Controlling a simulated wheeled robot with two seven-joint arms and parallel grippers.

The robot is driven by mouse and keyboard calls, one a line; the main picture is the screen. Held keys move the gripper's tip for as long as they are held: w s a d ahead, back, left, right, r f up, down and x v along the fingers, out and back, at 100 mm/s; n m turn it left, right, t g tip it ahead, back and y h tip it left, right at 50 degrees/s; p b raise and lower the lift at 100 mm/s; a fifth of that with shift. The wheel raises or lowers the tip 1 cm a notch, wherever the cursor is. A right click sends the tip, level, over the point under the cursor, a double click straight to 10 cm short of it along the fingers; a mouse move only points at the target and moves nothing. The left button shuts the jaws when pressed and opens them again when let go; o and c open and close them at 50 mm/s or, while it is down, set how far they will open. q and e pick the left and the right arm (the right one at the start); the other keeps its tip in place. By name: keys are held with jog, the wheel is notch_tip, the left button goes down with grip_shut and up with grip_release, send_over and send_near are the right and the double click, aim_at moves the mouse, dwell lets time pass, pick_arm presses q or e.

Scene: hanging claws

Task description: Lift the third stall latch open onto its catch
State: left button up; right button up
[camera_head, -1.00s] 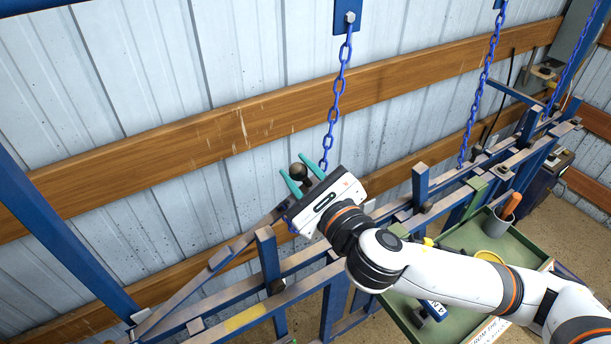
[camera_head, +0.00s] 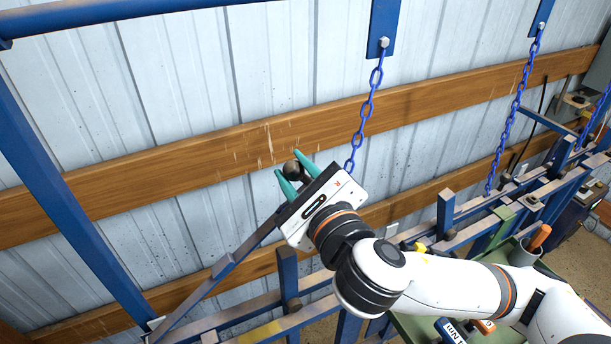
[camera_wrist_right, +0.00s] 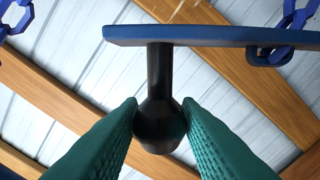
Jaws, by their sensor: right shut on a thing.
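The latch is a long bar (camera_head: 225,266) slanting up from the lower left to my right gripper. In the right wrist view its blue end (camera_wrist_right: 215,36) carries a black stem with a round knob (camera_wrist_right: 160,124). My right gripper (camera_head: 288,163) has its green fingers shut on this knob (camera_head: 291,170), one on each side. The gripper's white body hides the bar's upper end in the head view. A blue chain (camera_head: 366,110) hangs from a wall plate just right of the gripper. I cannot make out the catch. My left gripper is not in view.
Wooden rails (camera_head: 220,152) cross the corrugated wall behind the gripper. A blue post (camera_head: 70,190) stands at the left. Blue stall rails and posts (camera_head: 445,213) run to the right. A green tray (camera_head: 412,327) lies below my right arm.

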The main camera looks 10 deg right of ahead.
jog(key=shift+n, duration=0.6)
jog(key=a+r, duration=0.1)
jog(key=s+a+r, duration=0.1)
jog(key=a+r, duration=0.1)
jog(key=shift+s+a+r, duration=0.1)
jog(key=shift+a, duration=0.1)
jog(key=o, duration=2)
